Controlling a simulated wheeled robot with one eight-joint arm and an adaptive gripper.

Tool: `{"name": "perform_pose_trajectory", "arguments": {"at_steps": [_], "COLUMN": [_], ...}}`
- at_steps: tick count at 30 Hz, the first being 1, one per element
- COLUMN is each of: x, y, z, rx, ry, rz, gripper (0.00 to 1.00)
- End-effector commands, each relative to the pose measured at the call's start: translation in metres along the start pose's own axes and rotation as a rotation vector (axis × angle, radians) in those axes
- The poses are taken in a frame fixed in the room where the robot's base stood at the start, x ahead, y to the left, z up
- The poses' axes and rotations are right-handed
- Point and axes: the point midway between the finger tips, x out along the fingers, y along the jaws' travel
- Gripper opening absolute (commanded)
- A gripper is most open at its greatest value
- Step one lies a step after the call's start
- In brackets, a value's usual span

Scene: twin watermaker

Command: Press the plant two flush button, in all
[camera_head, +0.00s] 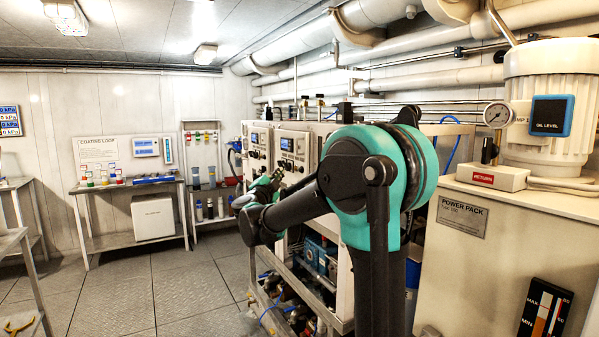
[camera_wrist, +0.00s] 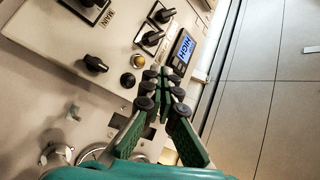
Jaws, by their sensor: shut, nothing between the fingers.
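Two grey control panels stand side by side in the head view, the left one (camera_head: 257,160) and the right one (camera_head: 296,163), each with a small blue display. I cannot read which is plant two. No flush label is legible. My gripper (camera_wrist: 158,74) has its green fingers together and empty, tips over the panel near these buttons; contact cannot be told.
Black knobs (camera_wrist: 95,64) and a "MAIN" switch sit around the buttons. In the head view the power pack (camera_head: 462,270) stands close on the right. Pumps and pipework lie under the panels. The floor (camera_head: 190,290) at left is clear, with a bench (camera_head: 130,240) beyond.

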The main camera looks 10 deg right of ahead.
Motion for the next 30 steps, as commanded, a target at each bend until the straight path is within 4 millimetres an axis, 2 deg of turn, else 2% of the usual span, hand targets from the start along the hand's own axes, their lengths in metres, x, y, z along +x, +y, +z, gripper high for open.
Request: {"name": "perform_pose_trajectory", "arguments": {"at_steps": [6, 12, 30], "x": [0.019, 0.029, 0.032], "y": [0.014, 0.021, 0.023], "z": [-0.014, -0.021, -0.023], "rx": [0.000, 0.001, 0.001], "ry": [0.001, 0.000, -0.001], "rz": [0.001, 0.000, -0.001], "gripper": [0.00, 0.00, 0.00]}}
